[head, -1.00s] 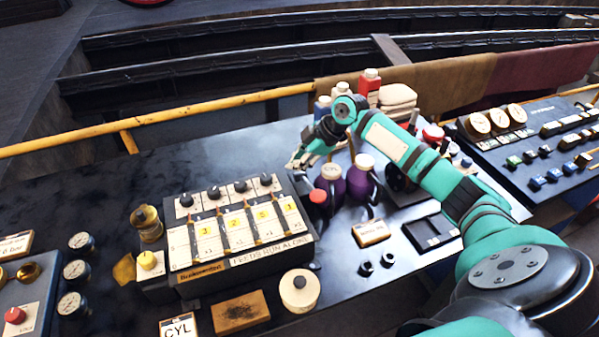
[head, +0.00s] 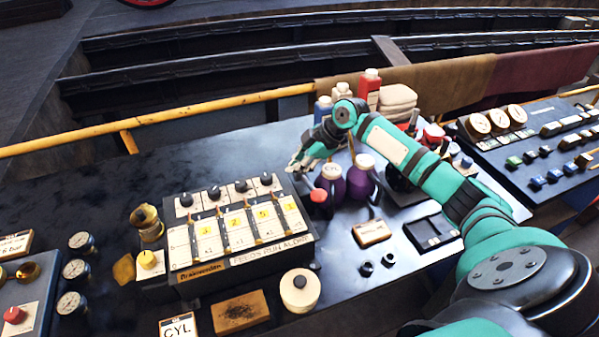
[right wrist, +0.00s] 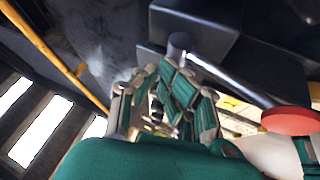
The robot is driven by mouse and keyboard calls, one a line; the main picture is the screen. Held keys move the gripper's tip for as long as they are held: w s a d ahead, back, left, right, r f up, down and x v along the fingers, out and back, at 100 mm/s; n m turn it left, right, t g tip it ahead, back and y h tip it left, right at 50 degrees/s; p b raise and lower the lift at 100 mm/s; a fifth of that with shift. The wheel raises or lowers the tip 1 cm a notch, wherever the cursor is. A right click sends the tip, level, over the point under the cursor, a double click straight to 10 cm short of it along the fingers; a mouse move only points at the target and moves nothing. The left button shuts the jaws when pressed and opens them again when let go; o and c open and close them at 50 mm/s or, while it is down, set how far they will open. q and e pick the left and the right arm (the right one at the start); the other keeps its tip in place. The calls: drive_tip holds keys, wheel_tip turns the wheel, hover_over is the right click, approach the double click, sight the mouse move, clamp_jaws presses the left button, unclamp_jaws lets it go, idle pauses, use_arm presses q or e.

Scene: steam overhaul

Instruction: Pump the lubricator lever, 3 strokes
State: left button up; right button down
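The lubricator lever is a grey rod (right wrist: 230,82) with a red knob (right wrist: 290,120) in the right wrist view. The rod runs from a round pivot on a dark block to the knob at the right. In the head view the red knob (head: 318,195) shows at the right end of the lubricator box (head: 245,262). My right gripper (head: 296,166) is beside the box's back right corner, just behind and left of the knob. In the right wrist view its fingers (right wrist: 158,72) come together with nothing seen between them, beside the rod. My left gripper is not in view.
Purple bottles (head: 360,182) stand close to the right of my right gripper. A brass cup (head: 147,222) is left of the box, and a round cream tin (head: 300,290) is in front. A yellow rail (head: 190,117) runs behind the bench. The bench's back left is clear.

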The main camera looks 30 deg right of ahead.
drive_tip(key=shift+s+f, duration=0.2)
drive_tip(key=shift+f, duration=0.4)
drive_tip(key=shift+s+f, duration=0.15)
drive_tip(key=shift+f, duration=0.4)
drive_tip(key=shift+r, duration=0.1)
idle(0.4)
drive_tip(key=shift+w+d+r+p, duration=0.2)
drive_tip(key=shift+r+p, duration=0.2)
drive_tip(key=shift+r, duration=0.35)
drive_tip(key=shift+w+d+r+p, duration=0.1)
drive_tip(key=shift+d+r+p, duration=0.15)
drive_tip(key=shift+r, duration=0.2)
drive_tip(key=shift+d+r+p, duration=0.1)
drive_tip(key=shift+r+p, duration=0.15)
drive_tip(key=shift+r, duration=0.15)
drive_tip(key=shift+w+a, duration=0.1)
drive_tip(key=shift+w, duration=0.05)
drive_tip(key=shift+a+r, duration=0.1)
drive_tip(key=shift+a, duration=0.05)
drive_tip(key=shift+r, duration=0.1)
drive_tip(key=r+p, duration=0.1)
drive_tip(key=w+r+p, duration=0.1)
drive_tip(key=r, duration=0.1)
drive_tip(key=r+p, duration=0.1)
drive_tip(key=shift+w+d+r, duration=0.2)
drive_tip(key=shift+w+r, duration=0.05)
drive_tip(key=shift+r, duration=0.05)
